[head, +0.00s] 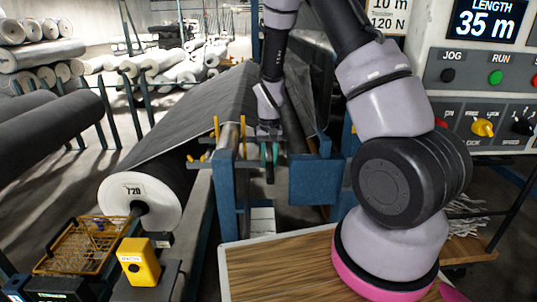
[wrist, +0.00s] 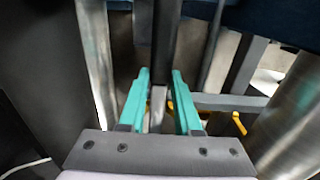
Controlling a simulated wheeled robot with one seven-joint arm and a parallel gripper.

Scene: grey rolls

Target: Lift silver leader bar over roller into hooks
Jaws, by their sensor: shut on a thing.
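My gripper (head: 269,153) has teal fingers and hangs between the blue side frames of the machine. In the wrist view the fingers (wrist: 159,100) are shut on a narrow bar (wrist: 165,48), which I take to be the leader bar; it looks dark grey in this light. The bar runs away from the fingers toward the top of the picture. A silver roller (head: 229,138) lies left of my gripper in the head view. Yellow hooks (head: 216,126) stand by the roller; one yellow hook (wrist: 239,124) shows right of the fingers in the wrist view.
A large grey roll (head: 140,195) marked 720 feeds a sheet (head: 195,115) up into the machine. A blue panel (head: 313,178) stands close right of my gripper. A wooden table (head: 285,270), a yellow box (head: 139,262) and a control panel (head: 480,75) are nearby.

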